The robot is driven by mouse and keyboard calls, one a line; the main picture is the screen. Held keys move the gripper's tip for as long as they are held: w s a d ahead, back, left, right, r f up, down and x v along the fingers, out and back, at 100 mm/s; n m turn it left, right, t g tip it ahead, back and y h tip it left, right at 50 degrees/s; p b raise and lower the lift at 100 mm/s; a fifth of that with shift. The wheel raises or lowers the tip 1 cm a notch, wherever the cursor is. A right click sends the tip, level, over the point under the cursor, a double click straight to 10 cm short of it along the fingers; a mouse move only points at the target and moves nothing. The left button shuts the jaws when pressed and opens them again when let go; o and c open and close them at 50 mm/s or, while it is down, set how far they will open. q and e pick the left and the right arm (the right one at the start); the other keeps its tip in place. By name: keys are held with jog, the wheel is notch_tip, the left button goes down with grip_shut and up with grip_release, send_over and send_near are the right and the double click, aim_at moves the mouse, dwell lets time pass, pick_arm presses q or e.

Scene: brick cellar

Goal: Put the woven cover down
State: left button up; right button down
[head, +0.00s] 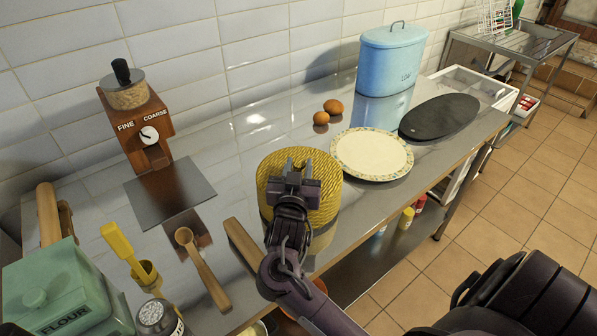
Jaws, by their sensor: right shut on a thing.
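The woven cover (326,188) is round, yellow and basket-like. It is over the middle of the metal counter (240,165), left of a cream plate with a patterned rim (372,154). My right gripper (296,170) is above the cover and shut on it near its middle; the gripper hides part of its top. A shiny yellowish reflection shows on the counter below the cover's front right edge. I cannot tell for certain whether the cover touches the counter. My left gripper is not in view.
Two brown eggs (333,107) lie behind the plate. A dark oval slab (439,117) and a blue lidded tin (391,62) stand to the right. A coffee grinder (139,117), dark mat (170,190), wooden spoon (203,268) and green flour canister (66,288) are left.

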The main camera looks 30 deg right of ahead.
jog(key=shift+f, duration=0.75)
jog(key=shift+f, duration=0.15)
jog(key=c, duration=1)
grip_release()
jog(key=shift+c, duration=0.2)
